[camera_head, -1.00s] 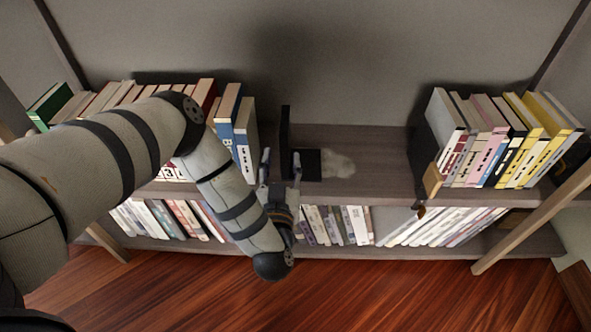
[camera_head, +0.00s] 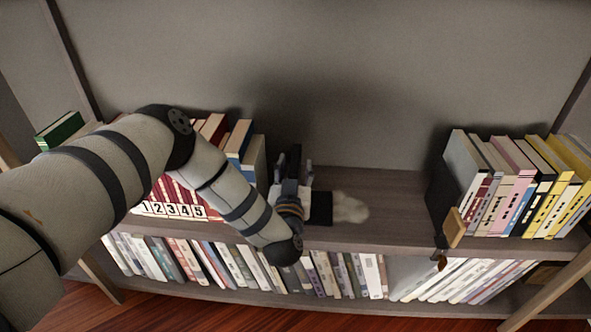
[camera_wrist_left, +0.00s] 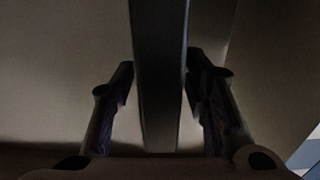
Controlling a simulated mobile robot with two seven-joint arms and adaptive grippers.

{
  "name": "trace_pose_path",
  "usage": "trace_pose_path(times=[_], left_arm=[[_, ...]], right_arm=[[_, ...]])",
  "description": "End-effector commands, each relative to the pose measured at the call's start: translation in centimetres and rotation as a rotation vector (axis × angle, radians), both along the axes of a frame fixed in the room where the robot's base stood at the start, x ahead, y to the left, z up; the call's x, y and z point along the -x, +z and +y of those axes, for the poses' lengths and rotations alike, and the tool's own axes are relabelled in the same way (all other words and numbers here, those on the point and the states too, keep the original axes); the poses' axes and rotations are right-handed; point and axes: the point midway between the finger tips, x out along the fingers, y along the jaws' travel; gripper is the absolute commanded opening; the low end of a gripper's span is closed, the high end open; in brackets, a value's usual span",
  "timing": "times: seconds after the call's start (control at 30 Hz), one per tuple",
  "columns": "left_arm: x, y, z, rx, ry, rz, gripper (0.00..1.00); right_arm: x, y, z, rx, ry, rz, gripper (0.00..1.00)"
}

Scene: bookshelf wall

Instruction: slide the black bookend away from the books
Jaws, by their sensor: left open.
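The black bookend (camera_head: 321,208) stands on the upper shelf, to the right of the left group of books. Its upright plate shows partly behind my left gripper (camera_head: 293,170), and its flat base shows to the right. In the left wrist view the plate (camera_wrist_left: 160,75) runs upright between the two fingers of my left gripper (camera_wrist_left: 160,85). The fingers are open, one on each side of the plate. The right finger looks close to the plate and a gap shows at the left one; I cannot tell whether either touches. My right gripper is not in view.
A blue and cream book (camera_head: 253,160) ends the left row. A whitish patch (camera_head: 350,208) lies beside the bookend's base. Bare shelf (camera_head: 395,205) runs right to another row of books (camera_head: 510,185). A small tan piece (camera_head: 453,228) sits at the shelf's front edge.

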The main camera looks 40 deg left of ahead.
Motion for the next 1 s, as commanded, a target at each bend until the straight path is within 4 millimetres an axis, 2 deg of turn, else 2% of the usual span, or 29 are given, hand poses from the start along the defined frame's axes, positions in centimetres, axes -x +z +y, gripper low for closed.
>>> trace_pose_path(times=[0.37,0.5,0.57,1.0], left_arm=[[-0.48,0.02,0.31,0.000,0.000,0.000,0.42],[-0.47,0.01,0.31,0.000,0.000,0.000,0.10],[-0.46,0.01,0.30,0.000,0.000,0.000,0.00],[-0.65,0.03,0.39,0.001,-0.003,-0.001,0.00]], right_arm=[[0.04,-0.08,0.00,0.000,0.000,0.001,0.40],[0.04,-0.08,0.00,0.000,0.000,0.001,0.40],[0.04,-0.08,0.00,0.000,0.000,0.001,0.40],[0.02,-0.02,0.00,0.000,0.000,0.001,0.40]])
